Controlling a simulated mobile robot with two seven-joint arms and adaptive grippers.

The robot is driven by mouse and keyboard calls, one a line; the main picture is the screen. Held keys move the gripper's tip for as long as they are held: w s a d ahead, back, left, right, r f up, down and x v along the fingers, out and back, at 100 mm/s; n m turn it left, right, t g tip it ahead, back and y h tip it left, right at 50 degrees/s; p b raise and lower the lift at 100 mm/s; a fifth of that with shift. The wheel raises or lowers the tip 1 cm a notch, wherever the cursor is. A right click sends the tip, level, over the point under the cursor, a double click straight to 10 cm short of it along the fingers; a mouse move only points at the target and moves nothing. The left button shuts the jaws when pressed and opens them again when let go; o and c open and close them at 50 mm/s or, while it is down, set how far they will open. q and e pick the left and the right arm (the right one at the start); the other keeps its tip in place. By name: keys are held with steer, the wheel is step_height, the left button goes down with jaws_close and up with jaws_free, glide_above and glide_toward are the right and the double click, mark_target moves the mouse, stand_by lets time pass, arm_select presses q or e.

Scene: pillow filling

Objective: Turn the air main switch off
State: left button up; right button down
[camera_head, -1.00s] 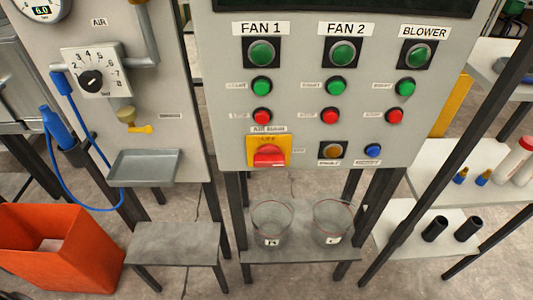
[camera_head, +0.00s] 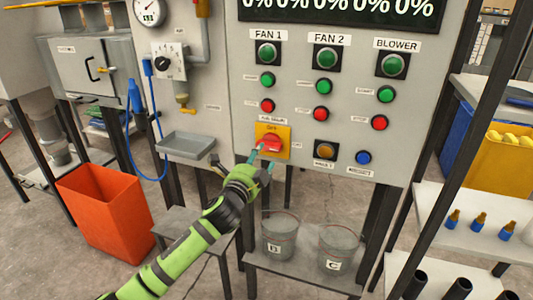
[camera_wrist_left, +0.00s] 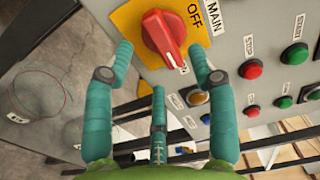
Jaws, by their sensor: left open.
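The air main switch is a red rotary knob (camera_head: 271,144) on a yellow plate (camera_head: 286,132), low on the grey control panel. In the left wrist view the red knob (camera_wrist_left: 163,33) is at the top centre, with an OFF label beside it. Its handle points toward a small label partly hidden near a fingertip. My left gripper (camera_head: 257,162) is just in front of and below the knob. In the left wrist view its teal fingers (camera_wrist_left: 161,60) are spread, two flanking the knob's near end and one below. I cannot tell if they touch it. My right gripper is not in view.
Green and red push-buttons (camera_head: 322,114) for the fans and blower sit above and to the right. A blue button (camera_head: 363,158) is at lower right. Two clear buckets (camera_head: 280,236) stand on a shelf below. An orange bin (camera_head: 104,211) is at left.

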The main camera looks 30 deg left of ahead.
mark_target(267, 150)
arm_select(q)
steer(key=x, duration=0.5)
steer(key=shift+w+p, duration=0.3)
steer(key=shift+w, duration=0.1)
steer(key=shift+d, duration=0.1)
jaws_close()
